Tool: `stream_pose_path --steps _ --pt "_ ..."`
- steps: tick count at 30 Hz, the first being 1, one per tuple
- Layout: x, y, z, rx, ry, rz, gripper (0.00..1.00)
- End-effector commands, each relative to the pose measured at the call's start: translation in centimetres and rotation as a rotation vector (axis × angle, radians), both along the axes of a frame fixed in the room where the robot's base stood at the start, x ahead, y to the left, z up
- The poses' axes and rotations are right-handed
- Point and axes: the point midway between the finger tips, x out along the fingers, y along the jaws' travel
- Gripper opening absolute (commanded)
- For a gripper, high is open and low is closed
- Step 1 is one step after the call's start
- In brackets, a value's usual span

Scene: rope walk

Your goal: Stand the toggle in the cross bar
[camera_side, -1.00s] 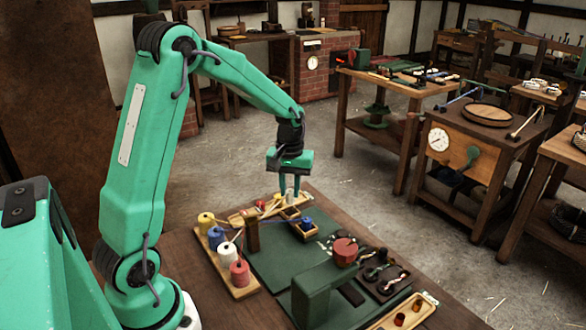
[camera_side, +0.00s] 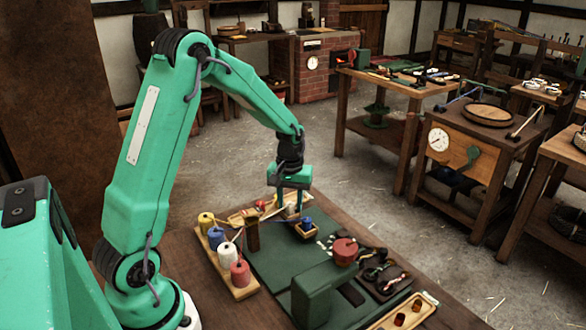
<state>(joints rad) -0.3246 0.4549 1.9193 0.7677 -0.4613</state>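My gripper (camera_side: 289,211) points down over the small wooden trays at the far side of the green mat. Its two fingers are apart, one on each side of a small pale thing in or behind the trays. I cannot tell whether they touch it. A tray (camera_side: 308,236) with a blue piece (camera_side: 306,223) is just right of the fingers. I cannot make out the toggle or the cross bar for certain. A brown upright post (camera_side: 253,236) stands on the mat, left of and nearer than the gripper.
Yellow, blue, white and red spools (camera_side: 240,273) stand on a wooden rack at the left. A dark tray (camera_side: 390,282) and a light tray (camera_side: 410,312) lie at the right. The middle mat (camera_side: 285,262) is clear.

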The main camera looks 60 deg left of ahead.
Motion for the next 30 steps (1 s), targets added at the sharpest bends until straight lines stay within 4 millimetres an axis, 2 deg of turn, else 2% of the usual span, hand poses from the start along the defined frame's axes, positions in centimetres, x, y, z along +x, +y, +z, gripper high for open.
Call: stream_pose_path --steps 11,17,23,30 --pt "0.0 0.0 0.1 0.001 -0.001 0.000 0.44" --pt "0.0 0.0 1.0 0.001 -0.002 0.000 0.44" --pt "0.1 0.0 3.3 0.001 -0.004 0.000 0.44" --pt "0.1 0.0 7.3 0.002 -0.005 0.000 0.44"
